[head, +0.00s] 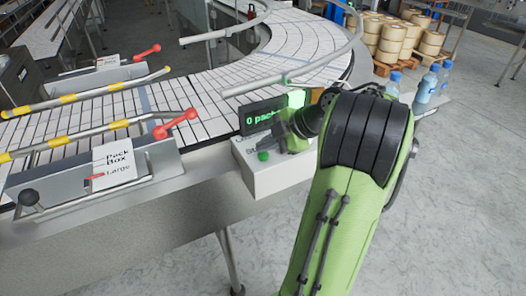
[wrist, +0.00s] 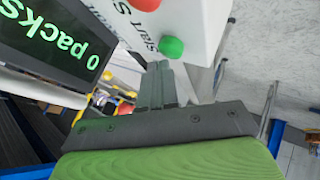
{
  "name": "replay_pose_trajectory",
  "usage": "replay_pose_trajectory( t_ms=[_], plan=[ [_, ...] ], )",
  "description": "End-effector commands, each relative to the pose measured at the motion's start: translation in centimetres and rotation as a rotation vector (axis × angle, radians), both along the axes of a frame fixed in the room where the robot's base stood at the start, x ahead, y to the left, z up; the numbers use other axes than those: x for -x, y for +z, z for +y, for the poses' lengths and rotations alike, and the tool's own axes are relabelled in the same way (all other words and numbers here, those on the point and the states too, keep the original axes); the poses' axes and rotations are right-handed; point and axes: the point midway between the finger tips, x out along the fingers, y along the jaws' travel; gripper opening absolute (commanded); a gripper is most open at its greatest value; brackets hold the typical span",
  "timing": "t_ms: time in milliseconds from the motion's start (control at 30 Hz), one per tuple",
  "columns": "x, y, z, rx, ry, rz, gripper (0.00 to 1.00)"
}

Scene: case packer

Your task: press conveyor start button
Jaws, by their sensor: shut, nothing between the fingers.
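The green button (head: 263,156) sits on top of a white control box (head: 262,180) beside the conveyor. In the wrist view the green button (wrist: 171,47) shows near the top centre, with a red button (wrist: 146,4) cut off at the top edge. My gripper (head: 281,131) is shut and empty, close to the box. In the wrist view its fingertips (wrist: 158,66) appear just below and left of the green button. A small gap shows there; I cannot tell the depth. The red button is hidden in the head view.
A display reading "0 packs" (wrist: 50,38) stands close beside my gripper. The curved conveyor (head: 220,90) runs behind the box. A "Pack Box Large" sign (head: 118,162) and red-handled rails are at left. Blue bottles (head: 426,88) stand at right.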

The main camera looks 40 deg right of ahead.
Motion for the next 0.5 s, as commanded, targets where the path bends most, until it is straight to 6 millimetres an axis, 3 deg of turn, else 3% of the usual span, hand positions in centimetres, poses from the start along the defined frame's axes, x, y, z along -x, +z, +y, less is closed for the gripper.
replay_pose_trajectory(
  t_ms=[100, 500],
  plan=[
    [0.00, 0.95, 0.01, 0.001, 0.001, 0.000, 0.00],
    [-0.01, 1.49, 0.00, 0.000, -0.001, -0.001, 0.00]
  ],
)
